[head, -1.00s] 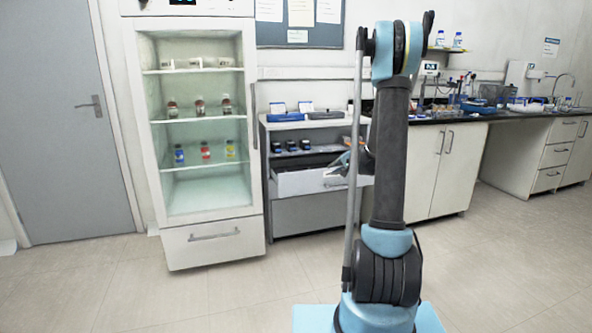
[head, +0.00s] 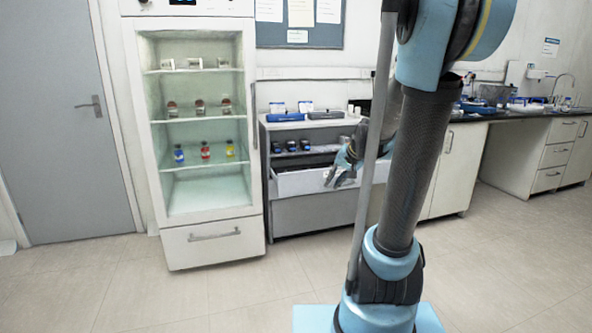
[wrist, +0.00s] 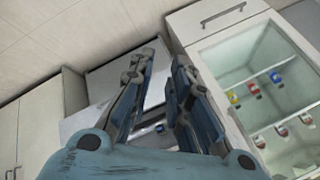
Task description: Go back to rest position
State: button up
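My gripper (head: 338,181) is in front of the grey drawer unit (head: 312,215) in the head view, pointing down and to the left. In the wrist view its two dark blue-grey fingers (wrist: 163,62) stand apart with a gap between them. I see nothing held between them. My own arm, bent at the elbow, covers part of the drawer unit's right side in the head view.
An upright glass-fronted cabinet (head: 248,190) with small bottles (head: 205,150) stands to the left of the drawer unit. A drawer (head: 300,183) of the unit appears pulled out. White lab benches (head: 548,165) line the right. The floor (head: 190,290) at front left is clear.

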jog(key=s+d+f+n+g+h, duration=0.1)
jog(key=s+f, duration=0.1)
jog(key=s, duration=0.7)
jog(key=s+d+f+n+g+h, duration=0.1)
jog(key=s+d+f, duration=0.1)
jog(key=s, duration=0.8)
jog(key=s+d+f+n+g+h, duration=0.1)
jog(key=s+f+h, duration=0.1)
jog(key=s, duration=0.7)
jog(key=shift+s+d+f+n+g, duration=0.15)
jog(key=shift+d+f+n+g, duration=0.2)
jog(key=shift+f, duration=0.55)
jog(key=shift+w+f, duration=0.2)
jog(key=shift+w, duration=0.3)
jog(key=shift+s, duration=0.1)
